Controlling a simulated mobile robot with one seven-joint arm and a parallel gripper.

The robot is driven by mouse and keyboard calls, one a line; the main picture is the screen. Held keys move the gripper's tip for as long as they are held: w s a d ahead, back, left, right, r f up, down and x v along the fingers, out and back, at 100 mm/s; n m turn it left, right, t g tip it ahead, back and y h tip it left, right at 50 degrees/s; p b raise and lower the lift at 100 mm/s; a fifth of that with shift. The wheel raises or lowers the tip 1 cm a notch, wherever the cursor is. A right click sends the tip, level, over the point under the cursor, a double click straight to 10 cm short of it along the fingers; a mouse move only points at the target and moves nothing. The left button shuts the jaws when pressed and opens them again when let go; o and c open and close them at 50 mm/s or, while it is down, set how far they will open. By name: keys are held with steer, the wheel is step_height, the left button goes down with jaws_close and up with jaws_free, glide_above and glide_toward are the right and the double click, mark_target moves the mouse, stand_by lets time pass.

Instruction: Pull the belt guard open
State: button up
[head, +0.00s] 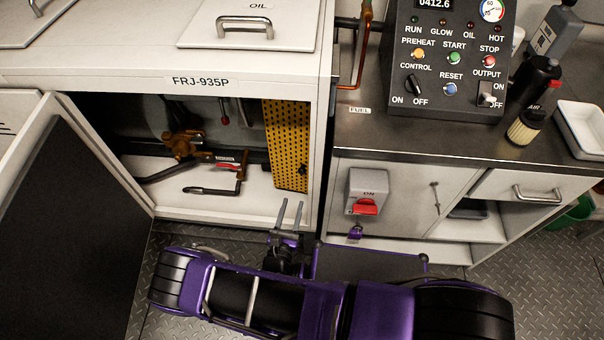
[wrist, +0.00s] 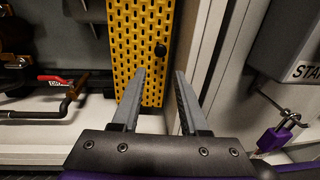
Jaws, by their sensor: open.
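The belt guard (head: 287,143) is a yellow perforated panel at the right side of the open white cabinet. It also shows in the wrist view (wrist: 138,45), where a small dark knob (wrist: 161,49) sits near its right edge. The guard looks closed, standing upright. My gripper (head: 291,214) is in front of the cabinet opening, below the guard. In the wrist view my gripper (wrist: 158,80) has its two grey fingers apart, with nothing between them. The knob appears beyond and above the fingertips, apart from them.
The cabinet door (head: 75,220) stands open at left. A crank handle with a red lever (head: 225,178) lies left of the guard. The cabinet's right post (wrist: 205,60) is close beside my right finger.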

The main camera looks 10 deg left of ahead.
mark_target(302, 173)
steer(key=w, duration=0.8)
steer(key=w+d, duration=0.1)
steer(key=w, duration=0.3)
steer(key=shift+a, duration=0.1)
jaws_close()
stand_by(1.0)
